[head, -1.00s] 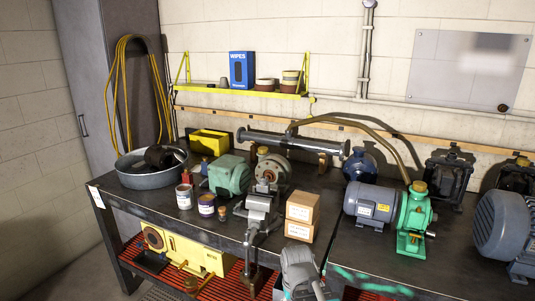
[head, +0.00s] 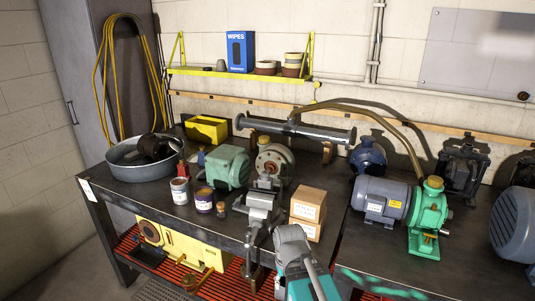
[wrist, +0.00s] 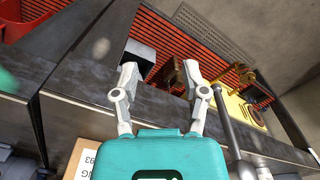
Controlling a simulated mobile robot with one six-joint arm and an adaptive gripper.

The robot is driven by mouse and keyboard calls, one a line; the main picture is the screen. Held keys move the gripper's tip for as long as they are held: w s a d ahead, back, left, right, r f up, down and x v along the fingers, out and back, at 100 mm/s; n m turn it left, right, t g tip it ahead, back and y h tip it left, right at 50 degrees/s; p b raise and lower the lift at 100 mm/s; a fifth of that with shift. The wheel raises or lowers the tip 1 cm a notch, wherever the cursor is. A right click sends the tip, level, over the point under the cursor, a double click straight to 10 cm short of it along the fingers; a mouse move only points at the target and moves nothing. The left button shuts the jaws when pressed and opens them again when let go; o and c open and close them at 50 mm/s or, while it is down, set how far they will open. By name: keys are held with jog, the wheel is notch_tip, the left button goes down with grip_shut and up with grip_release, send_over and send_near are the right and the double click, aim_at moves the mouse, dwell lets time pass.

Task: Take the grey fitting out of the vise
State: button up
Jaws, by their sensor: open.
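The grey vise (head: 261,205) stands at the front edge of the left bench in the head view. A grey piece shows at its top, but I cannot clearly tell the grey fitting from the vise's own metal. My teal gripper (head: 301,288) is at the bottom of the head view, in front of the bench and right of the vise; its fingers are hidden there. In the wrist view my gripper (wrist: 160,78) has its two fingers spread with nothing held between them. A grey rod (wrist: 229,125), apparently the vise handle, passes just right of the right finger.
Two stacked cardboard boxes (head: 307,207) stand right of the vise. Two cans (head: 180,191) and a green motor (head: 227,166) are left of and behind it. A blue-grey motor (head: 381,200) and green pump sit on the right bench. A red slatted lower shelf (wrist: 210,45) carries a yellow machine (head: 180,248).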

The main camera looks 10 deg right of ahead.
jog(key=o, duration=0.3)
jog(key=shift+o, duration=1.3)
jog(key=shift+w+r+p, duration=0.2)
jog(key=shift+r+p, duration=0.05)
jog(key=shift+p, duration=0.05)
jog(key=m+p, duration=0.5)
jog(key=p, duration=2.3)
send_near(265, 181)
jog(key=shift+w+d, duration=0.25)
jog(key=shift+w, duration=0.6)
jog(key=shift+f, duration=0.1)
jog(key=shift+f, duration=0.15)
notch_tip(265, 181, down, 11)
jog(key=b, duration=1)
jog(key=shift+b, duration=0.35)
